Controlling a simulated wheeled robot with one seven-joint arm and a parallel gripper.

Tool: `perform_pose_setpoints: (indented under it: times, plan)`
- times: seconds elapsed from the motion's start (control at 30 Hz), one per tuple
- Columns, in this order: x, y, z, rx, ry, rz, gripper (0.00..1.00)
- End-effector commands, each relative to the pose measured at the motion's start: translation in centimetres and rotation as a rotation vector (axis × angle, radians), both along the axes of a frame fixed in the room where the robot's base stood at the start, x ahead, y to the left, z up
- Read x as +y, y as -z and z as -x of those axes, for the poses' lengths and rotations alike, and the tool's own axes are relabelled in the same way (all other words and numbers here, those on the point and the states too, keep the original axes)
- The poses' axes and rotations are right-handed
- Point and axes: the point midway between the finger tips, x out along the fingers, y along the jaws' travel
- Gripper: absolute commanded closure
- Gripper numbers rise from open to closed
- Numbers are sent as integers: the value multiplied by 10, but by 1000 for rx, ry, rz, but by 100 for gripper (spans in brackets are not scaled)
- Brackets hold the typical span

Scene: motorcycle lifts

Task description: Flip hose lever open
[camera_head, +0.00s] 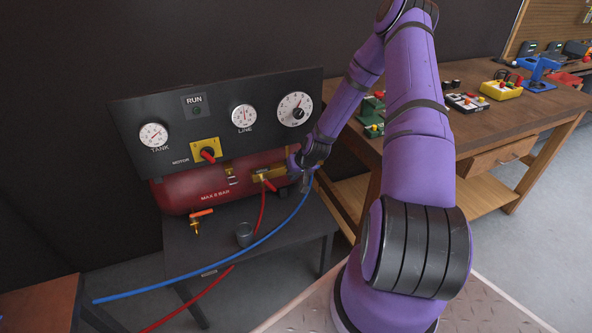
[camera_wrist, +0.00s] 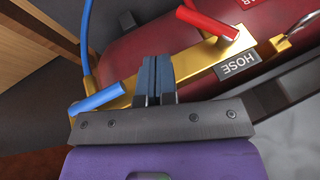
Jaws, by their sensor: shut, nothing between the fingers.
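A brass manifold (camera_wrist: 185,70) with a black HOSE label (camera_wrist: 238,66) runs along the red tank; it also shows in the head view (camera_head: 268,174). A red lever (camera_wrist: 208,22) stands on it near the label; it also shows in the head view (camera_head: 268,184). A blue lever (camera_wrist: 98,100) sits near the manifold's other end. My gripper (camera_wrist: 157,62) is shut and empty, over the manifold between the two levers. I cannot tell whether it touches the brass. In the head view my gripper (camera_head: 307,179) is at the tank's right end, largely hidden by its own wrist.
A black gauge panel (camera_head: 220,110) stands above the red tank (camera_head: 190,190). A blue hose (camera_head: 255,243) and a red hose (camera_head: 262,218) hang in front. A wooden workbench (camera_head: 490,130) is at the right.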

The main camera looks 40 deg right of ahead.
Motion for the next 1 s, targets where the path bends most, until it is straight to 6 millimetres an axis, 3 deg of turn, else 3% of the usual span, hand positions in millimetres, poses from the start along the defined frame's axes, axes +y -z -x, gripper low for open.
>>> perform_pose_setpoints:
  times: [0.2, 0.3, 0.53, 1.0]
  plan:
    - [9, 34, -18, 2, -3, -1, 100]
    - [21, 40, -24, 1, -4, 0, 100]
    - [35, 48, -32, 1, -1, 0, 100]
    - [36, 50, -32, 0, 0, -2, 100]
